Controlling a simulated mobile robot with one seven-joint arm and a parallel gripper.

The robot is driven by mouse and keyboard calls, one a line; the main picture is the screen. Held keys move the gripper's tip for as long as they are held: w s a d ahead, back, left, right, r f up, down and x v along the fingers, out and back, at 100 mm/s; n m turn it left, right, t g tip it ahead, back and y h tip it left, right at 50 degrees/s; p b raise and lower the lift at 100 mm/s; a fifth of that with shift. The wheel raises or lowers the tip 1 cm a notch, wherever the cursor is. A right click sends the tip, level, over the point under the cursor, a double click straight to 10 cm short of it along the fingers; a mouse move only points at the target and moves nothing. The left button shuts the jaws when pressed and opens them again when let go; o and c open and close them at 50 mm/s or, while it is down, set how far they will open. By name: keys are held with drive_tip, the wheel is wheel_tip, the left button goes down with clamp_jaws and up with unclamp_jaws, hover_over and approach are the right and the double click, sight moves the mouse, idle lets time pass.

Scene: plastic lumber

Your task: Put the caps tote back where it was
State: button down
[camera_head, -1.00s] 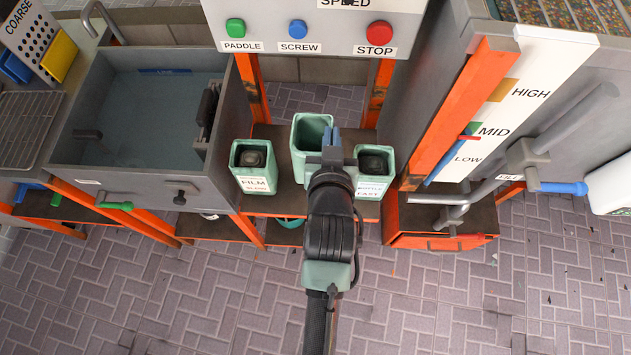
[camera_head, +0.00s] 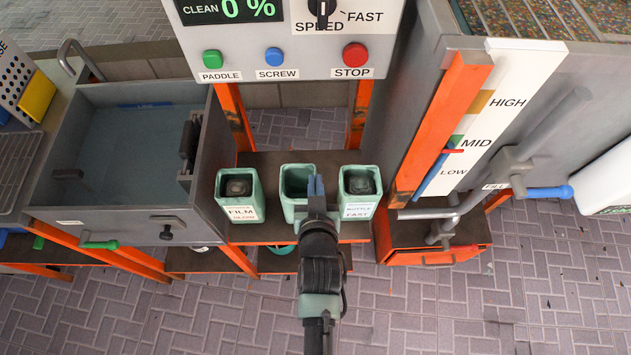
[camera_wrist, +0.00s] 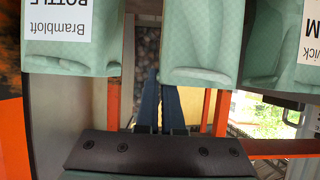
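The caps tote is the pale green middle tote (camera_head: 297,180), upright between the FILM tote (camera_head: 228,188) and the BOTTLE tote (camera_head: 372,185). No label shows on it. Its front is partly hidden by my gripper. My gripper (camera_head: 317,187) comes from the front, with its blue fingers at the tote's right wall. In the wrist view the caps tote (camera_wrist: 205,40) hangs upside down in the picture. My gripper (camera_wrist: 160,90) has one finger outside its wall and the other behind its rim, with only a thin gap between. I cannot tell whether the tote's base touches the shelf.
The brown shelf (camera_head: 270,230) with an orange frame carries the totes. A grey sink (camera_head: 130,150) stands left, a control panel (camera_head: 285,45) above. At right are an orange post (camera_head: 445,120), a level scale (camera_head: 505,110) and a pipe with a blue handle (camera_head: 550,192).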

drive_tip(key=shift+f, duration=0.2)
drive_tip(key=c, duration=1.1)
unclamp_jaws()
drive_tip(key=shift+r, duration=0.1)
drive_tip(key=shift+o, duration=0.2)
drive_tip(key=shift+r, duration=0.1)
